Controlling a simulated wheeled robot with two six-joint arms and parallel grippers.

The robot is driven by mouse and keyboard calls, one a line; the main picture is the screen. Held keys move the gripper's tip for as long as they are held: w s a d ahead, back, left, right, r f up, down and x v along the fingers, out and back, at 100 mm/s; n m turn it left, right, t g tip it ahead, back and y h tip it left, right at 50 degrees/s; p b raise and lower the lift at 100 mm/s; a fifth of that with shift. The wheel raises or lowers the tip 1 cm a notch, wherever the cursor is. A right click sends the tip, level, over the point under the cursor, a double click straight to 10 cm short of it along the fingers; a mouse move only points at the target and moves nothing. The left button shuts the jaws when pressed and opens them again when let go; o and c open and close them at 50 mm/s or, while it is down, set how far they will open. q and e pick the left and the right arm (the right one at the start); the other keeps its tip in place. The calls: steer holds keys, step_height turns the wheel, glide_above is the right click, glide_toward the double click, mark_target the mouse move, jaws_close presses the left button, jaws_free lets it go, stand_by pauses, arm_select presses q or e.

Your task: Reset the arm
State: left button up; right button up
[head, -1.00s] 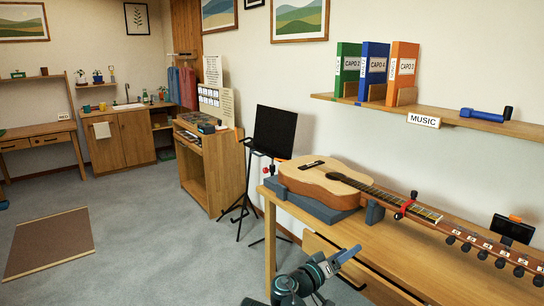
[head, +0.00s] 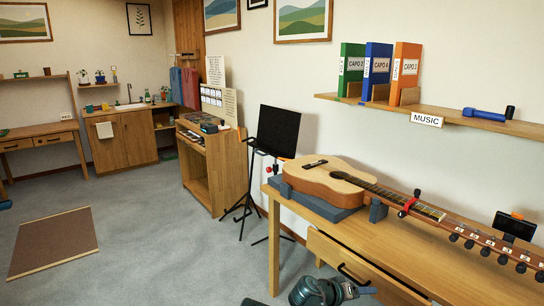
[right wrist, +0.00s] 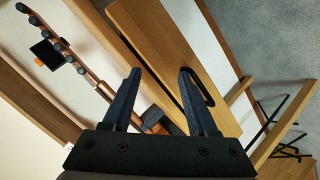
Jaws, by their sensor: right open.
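My right gripper (head: 366,290) is low in front of the wooden bench (head: 455,262), at the bottom of the head view. In the right wrist view its two dark fingers (right wrist: 160,74) stand apart with nothing between them. A wooden drawer front (head: 378,276) with a black handle (head: 347,272) is close beside it. The handle also shows in the right wrist view (right wrist: 204,88), near the right fingertip. I cannot tell whether the gripper touches it. My left gripper is out of view.
A guitar (head: 330,182) with a red capo (head: 409,203) lies on a grey cradle (head: 313,202) on the bench. A black device (head: 513,227) stands behind the guitar's headstock. A music stand (head: 273,130) is left of the bench.

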steer(key=s+a+f+n+g+y, duration=0.2)
steer(key=s+a+f+g+y, duration=0.4)
steer(key=s+f+y, duration=0.45)
steer(key=s+a+r+n+p, duration=0.1)
steer(key=a+r+p, duration=0.3)
steer(key=r+p, duration=0.4)
steer(key=s+a+r+n+p, duration=0.1)
steer(key=a+r+p, duration=0.3)
steer(key=r+p, duration=0.4)
steer(key=s+a+r+n+h+p, duration=0.1)
steer(key=s+a+r+p, duration=0.2)
steer(key=r+p, duration=0.5)
steer(key=shift+a+r+n+p, duration=0.3)
steer(key=shift+a+n+p, duration=0.1)
steer(key=shift+a+p, duration=0.4)
steer(key=shift+s, duration=0.1)
stand_by(1.0)
